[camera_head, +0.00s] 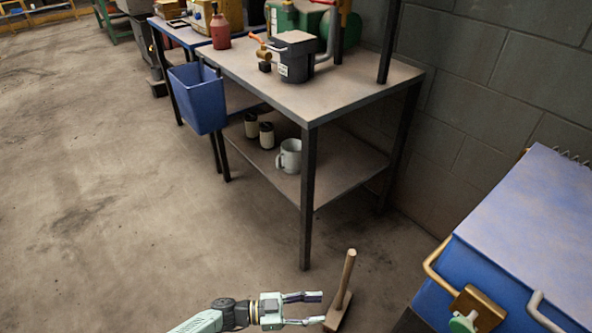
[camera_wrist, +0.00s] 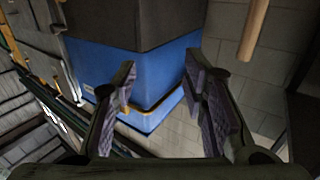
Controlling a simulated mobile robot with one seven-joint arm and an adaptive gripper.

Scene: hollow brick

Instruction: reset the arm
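My gripper (camera_head: 305,309) is at the bottom middle of the head view, stretched out toward the right above the floor. Its two fingers are apart with nothing between them. In the wrist view my gripper (camera_wrist: 162,92) also shows both fingers spread and empty. A wooden-handled mallet (camera_head: 345,285) stands just beyond the fingertips in the head view, with its handle upright. A wooden handle also shows at the top right of the wrist view (camera_wrist: 255,25). I cannot tell from the head view whether the fingers touch the mallet.
A metal workbench (camera_head: 350,93) with a lower shelf stands ahead, holding a dark machine (camera_head: 290,62) and a mug (camera_head: 289,156). A blue bin (camera_head: 198,97) hangs at its left. A blue cabinet (camera_head: 530,230) stands at the right. The floor (camera_head: 110,190) at left is clear.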

